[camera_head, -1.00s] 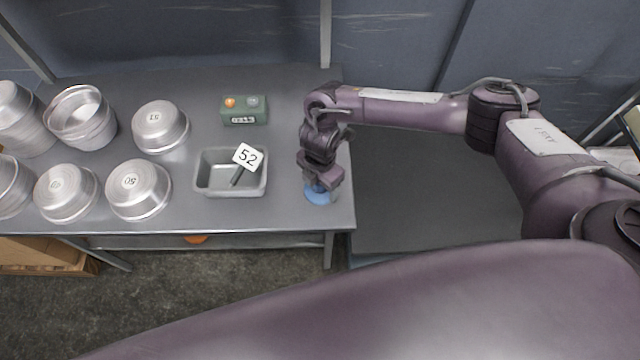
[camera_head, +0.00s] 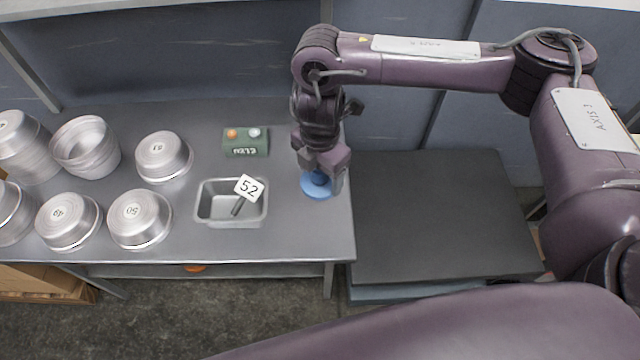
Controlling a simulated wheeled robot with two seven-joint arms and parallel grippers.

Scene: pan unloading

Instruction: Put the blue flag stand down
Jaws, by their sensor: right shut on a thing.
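The blue flag stand (camera_head: 315,188) shows as a round blue base near the right end of the grey metal table (camera_head: 200,246). My right gripper (camera_head: 320,176) points down from above and is shut on the stand's upper part, which the fingers largely hide. I cannot tell whether the base touches the tabletop or hangs slightly above it. My left gripper is not in view.
A metal tray (camera_head: 203,220) with a card marked 52 (camera_head: 249,188) is left of the stand. A green box with buttons (camera_head: 246,143) is behind it. Several metal pans (camera_head: 140,218) fill the left. A dark platform (camera_head: 440,220) adjoins the right.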

